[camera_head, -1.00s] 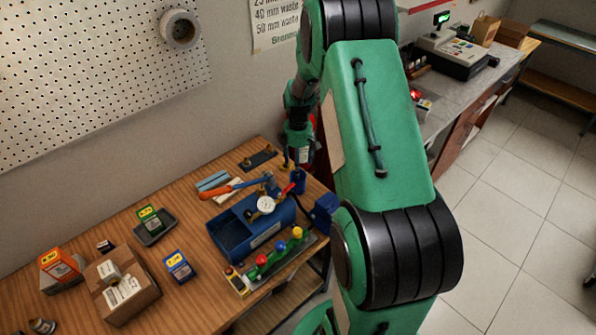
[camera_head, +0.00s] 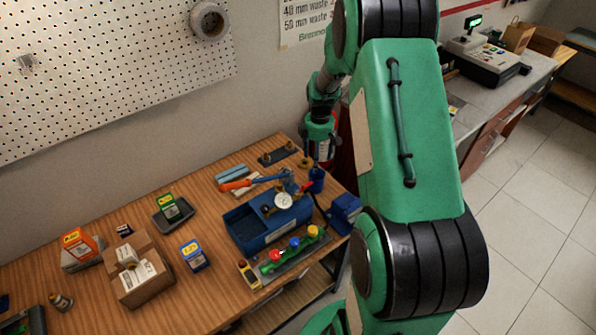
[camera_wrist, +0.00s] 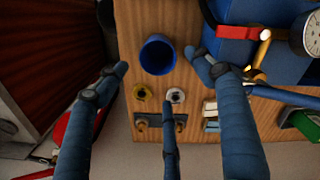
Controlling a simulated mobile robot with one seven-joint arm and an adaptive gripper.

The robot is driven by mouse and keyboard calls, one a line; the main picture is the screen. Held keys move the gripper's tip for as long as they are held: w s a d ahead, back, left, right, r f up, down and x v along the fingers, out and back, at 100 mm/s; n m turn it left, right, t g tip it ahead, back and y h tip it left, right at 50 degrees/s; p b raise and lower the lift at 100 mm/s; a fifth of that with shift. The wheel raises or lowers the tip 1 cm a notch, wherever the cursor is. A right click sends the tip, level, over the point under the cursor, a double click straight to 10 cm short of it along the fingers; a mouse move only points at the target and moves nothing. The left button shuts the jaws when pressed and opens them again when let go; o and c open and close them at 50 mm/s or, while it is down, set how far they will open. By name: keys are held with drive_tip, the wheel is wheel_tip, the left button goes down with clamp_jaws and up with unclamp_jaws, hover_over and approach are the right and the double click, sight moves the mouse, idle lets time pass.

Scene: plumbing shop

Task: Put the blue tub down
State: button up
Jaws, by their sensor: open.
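The blue tub (camera_head: 317,181) stands upright on the wooden bench near its right end, behind the blue pump box. In the wrist view the tub (camera_wrist: 158,56) is seen from above, with its round mouth towards me, and looks empty. My gripper (camera_wrist: 160,74) is open, with its blue fingers spread on either side of the tub and one finger below it in the picture. I see a gap between the fingers and the tub. In the head view my gripper (camera_head: 320,153) is just above the tub.
The blue pump box (camera_head: 245,235) with its gauge is close to the tub. A dark plate with brass fittings (camera_head: 278,156) lies behind. A valve board (camera_head: 283,252), a cardboard box (camera_head: 138,283) and small cartons stand nearer. Bare wood shows at the bench's left.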

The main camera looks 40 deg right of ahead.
drive_tip(key=s+a+r+m+t, duration=0.1)
drive_tip(key=s+a+r+m, duration=0.15)
drive_tip(key=a+r, duration=0.85)
drive_tip(key=s+a+r+m+t, duration=0.2)
drive_tip(key=s+a+r, duration=0.2)
drive_tip(key=a+r, duration=0.75)
drive_tip(key=s+a+r+m+t, duration=0.1)
drive_tip(key=s+a+r, duration=0.4)
drive_tip(key=s, duration=0.5)
drive_tip(key=s+a+r+m+t, duration=0.1)
drive_tip(key=s+a+r+m, duration=0.2)
drive_tip(key=s, duration=0.7)
drive_tip(key=a+r, duration=0.2)
drive_tip(key=a, duration=0.2)
drive_tip(key=shift+t, duration=0.3)
drive_tip(key=shift+m, duration=0.25)
wheel_tip(320, 180, down, 8)
drive_tip(key=b, duration=0.8)
